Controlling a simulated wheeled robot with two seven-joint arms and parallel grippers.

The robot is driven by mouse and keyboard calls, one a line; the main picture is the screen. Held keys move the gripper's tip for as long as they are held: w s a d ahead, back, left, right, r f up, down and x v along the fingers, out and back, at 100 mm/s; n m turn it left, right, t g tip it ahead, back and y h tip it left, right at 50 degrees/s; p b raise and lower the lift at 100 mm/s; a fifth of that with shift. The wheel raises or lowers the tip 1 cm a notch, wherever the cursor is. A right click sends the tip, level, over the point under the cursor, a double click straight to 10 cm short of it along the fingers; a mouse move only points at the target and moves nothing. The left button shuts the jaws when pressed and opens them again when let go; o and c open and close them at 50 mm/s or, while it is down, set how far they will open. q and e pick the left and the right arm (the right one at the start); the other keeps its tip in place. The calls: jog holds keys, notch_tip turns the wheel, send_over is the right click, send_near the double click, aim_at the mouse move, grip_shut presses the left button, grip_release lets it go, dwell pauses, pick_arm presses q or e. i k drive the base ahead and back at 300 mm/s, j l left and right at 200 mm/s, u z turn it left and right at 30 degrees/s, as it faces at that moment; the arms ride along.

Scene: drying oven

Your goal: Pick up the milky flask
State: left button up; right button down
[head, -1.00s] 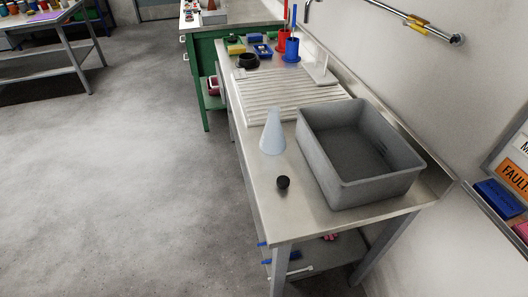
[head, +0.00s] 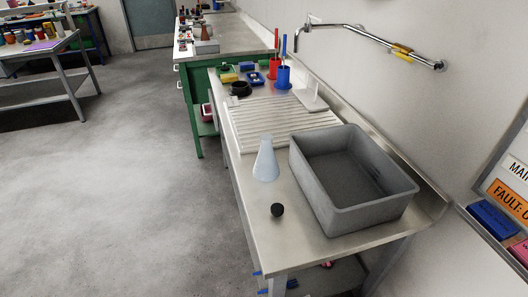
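The milky flask (head: 266,163) is a pale bluish-white cone with a narrow neck. It stands upright on the metal bench top (head: 252,212), left of a grey basin and in front of a ribbed drainboard. A small round black thing (head: 277,210), perhaps a stopper, lies on the bench in front of the flask. Neither of my grippers shows in the head view.
The grey basin (head: 318,198) stands close to the flask's right. The white ribbed drainboard (head: 262,124) is behind it. Farther back are a blue holder (head: 283,77), a red holder (head: 273,68) and a black ring (head: 240,89). Open floor (head: 110,200) lies to the left.

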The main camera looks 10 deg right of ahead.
aim_at(266, 168)
jog(key=j+z, duration=0.15)
jog(key=j, duration=0.2)
jog(key=i+j+z, duration=0.2)
jog(key=j, duration=0.15)
jog(key=i+j+z, duration=0.2)
jog(key=j, duration=0.2)
jog(key=j+z, duration=0.2)
jog(key=j, duration=0.15)
jog(key=i+j+z, duration=0.2)
jog(key=j, duration=0.25)
jog(key=i+j+z, duration=0.25)
jog(key=i+z, duration=0.15)
jog(key=i+j+z, duration=0.35)
jog(key=i, duration=0.2)
jog(key=i+z, duration=0.15)
jog(key=i, duration=0.05)
